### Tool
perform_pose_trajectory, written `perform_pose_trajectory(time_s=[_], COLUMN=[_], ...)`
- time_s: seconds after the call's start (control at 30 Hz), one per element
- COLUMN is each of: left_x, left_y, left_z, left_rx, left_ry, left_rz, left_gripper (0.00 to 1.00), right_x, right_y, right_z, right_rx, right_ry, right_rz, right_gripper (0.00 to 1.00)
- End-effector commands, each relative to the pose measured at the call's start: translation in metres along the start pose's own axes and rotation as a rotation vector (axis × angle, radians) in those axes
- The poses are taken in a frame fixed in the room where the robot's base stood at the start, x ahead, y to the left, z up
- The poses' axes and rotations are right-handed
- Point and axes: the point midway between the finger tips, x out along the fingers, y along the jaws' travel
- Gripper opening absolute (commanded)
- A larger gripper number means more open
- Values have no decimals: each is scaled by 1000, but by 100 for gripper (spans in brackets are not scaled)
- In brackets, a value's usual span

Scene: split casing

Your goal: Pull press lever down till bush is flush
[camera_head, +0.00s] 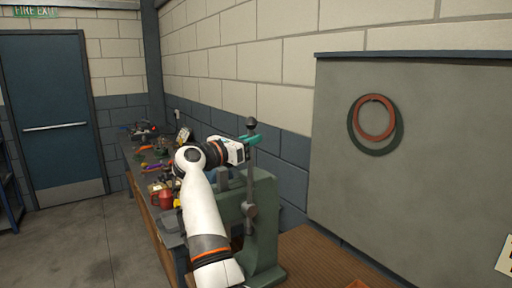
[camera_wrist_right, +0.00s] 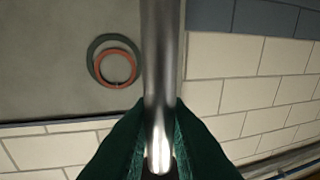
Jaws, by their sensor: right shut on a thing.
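The press (camera_head: 264,228) is a green machine standing on the wooden bench. Its lever (camera_head: 251,180) is a grey metal bar with a dark ball knob on top, standing close to upright. My right gripper (camera_head: 251,139) is shut on the lever just below the knob. In the right wrist view the lever (camera_wrist_right: 159,70) is a shiny rod running between the two green fingers of the gripper (camera_wrist_right: 160,150). The bush cannot be made out; my arm and the press body cover much of the working area. My left gripper is not in view.
A red mug (camera_head: 163,199) and several small tools lie on the bench behind my arm. A grey board (camera_head: 430,150) with a red ring and a dark ring (camera_head: 375,118) hangs at the right. A blue door (camera_head: 50,120) and open floor are at the left.

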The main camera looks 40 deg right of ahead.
Motion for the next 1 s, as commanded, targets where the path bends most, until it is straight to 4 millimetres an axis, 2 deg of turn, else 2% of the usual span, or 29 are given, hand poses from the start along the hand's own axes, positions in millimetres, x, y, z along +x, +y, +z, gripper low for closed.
perform_pose_trajectory(time_s=[0.03, 0.1, 0.3, 0.5, 0.73, 1.0], left_x=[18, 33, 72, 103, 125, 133], left_y=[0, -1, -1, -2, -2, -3], left_z=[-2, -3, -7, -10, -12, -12], left_rx=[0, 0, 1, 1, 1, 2], left_ry=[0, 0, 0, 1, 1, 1], left_rz=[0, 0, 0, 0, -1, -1], left_gripper=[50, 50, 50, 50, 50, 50], right_x=[-8, -19, -50, -78, -98, -107], right_y=[-2, -4, -10, -15, -19, -21], right_z=[7, 8, 10, 13, 16, 17], right_rx=[-4, -13, -43, -71, -92, -101], right_ry=[34, 82, 232, 368, 473, 521], right_rz=[-4, -5, -8, -10, -12, -14], right_gripper=[0, 0, 0, 0, 0, 0])
